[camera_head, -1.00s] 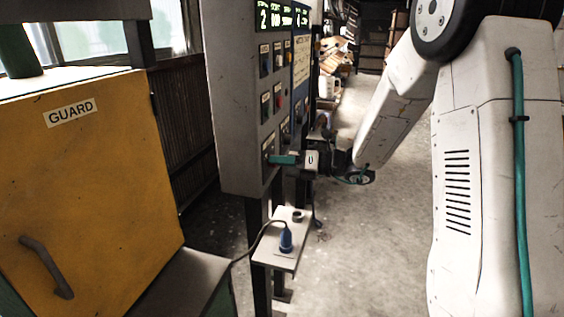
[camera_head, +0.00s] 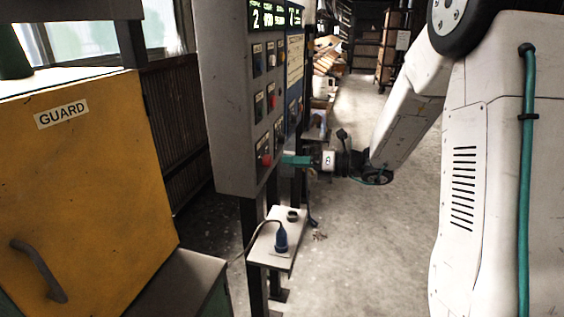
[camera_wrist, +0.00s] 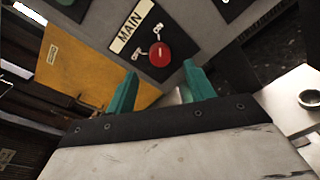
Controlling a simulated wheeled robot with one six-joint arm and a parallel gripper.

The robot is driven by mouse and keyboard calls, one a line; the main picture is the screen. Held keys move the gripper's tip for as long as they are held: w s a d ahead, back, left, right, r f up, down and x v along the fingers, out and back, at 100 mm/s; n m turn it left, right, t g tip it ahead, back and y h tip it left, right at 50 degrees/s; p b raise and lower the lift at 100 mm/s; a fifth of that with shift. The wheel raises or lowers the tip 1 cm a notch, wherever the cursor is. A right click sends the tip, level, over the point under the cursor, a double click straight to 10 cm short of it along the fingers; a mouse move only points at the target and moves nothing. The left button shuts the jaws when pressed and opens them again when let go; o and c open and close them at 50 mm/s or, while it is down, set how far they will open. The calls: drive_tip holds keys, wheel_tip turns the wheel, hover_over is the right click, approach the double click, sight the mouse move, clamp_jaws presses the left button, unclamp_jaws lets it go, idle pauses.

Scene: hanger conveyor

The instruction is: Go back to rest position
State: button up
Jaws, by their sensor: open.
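My gripper (camera_head: 297,160) is at the end of my white arm, beside the lower part of the grey control panel (camera_head: 228,110). Its teal fingers also show in the wrist view (camera_wrist: 160,88), spread apart with nothing between them. Just beyond the fingertips in the wrist view is a red knob (camera_wrist: 160,54) on a dark plate with a MAIN label (camera_wrist: 131,26). The knob also shows low on the panel in the head view (camera_head: 266,159). The fingers look apart from the knob.
A yellow GUARD cabinet (camera_head: 85,180) with a handle stands at the left. The concrete floor (camera_head: 360,245) to the right of the panel is open. Shelving (camera_head: 395,45) stands far back.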

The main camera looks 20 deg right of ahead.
drive_tip(key=shift+v, duration=1.1)
drive_tip(key=s+a+f+n+g+h, duration=0.1)
drive_tip(key=s+a+n+g+h, duration=0.15)
drive_tip(key=s+n+g, duration=0.45)
drive_tip(key=s+a+f+n+g+h, duration=0.1)
drive_tip(key=s+a+n+g, duration=0.25)
drive_tip(key=s+n, duration=0.75)
drive_tip(key=s+d+r+n+t+h, duration=0.1)
drive_tip(key=s+r+n+h, duration=0.2)
drive_tip(key=s+n+h, duration=0.2)
drive_tip(key=s+d+r+n+t+h, duration=0.1)
drive_tip(key=s+r+n+h, duration=0.2)
drive_tip(key=s+n, duration=0.6)
drive_tip(key=shift+s+d+r+h, duration=0.2)
drive_tip(key=shift+s+d+h, duration=0.1)
drive_tip(key=shift+s+h, duration=0.7)
